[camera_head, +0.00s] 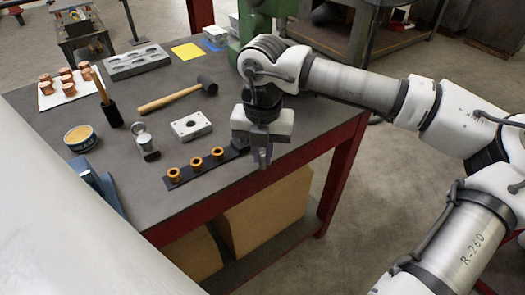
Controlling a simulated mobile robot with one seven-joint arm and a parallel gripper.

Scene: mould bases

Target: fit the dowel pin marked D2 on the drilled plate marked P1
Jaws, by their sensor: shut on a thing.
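My gripper (263,157) points down at the right end of a dark strip, near the table's front right edge. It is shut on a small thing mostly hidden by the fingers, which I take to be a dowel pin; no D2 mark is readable. A pale grey drilled plate (191,126) with holes lies flat on the table, to the left of and behind my gripper. No P1 mark can be read on it. A second small pale block (214,36) lies at the far edge of the table.
Three copper-coloured bushings (196,162) stand on the dark strip (184,179).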

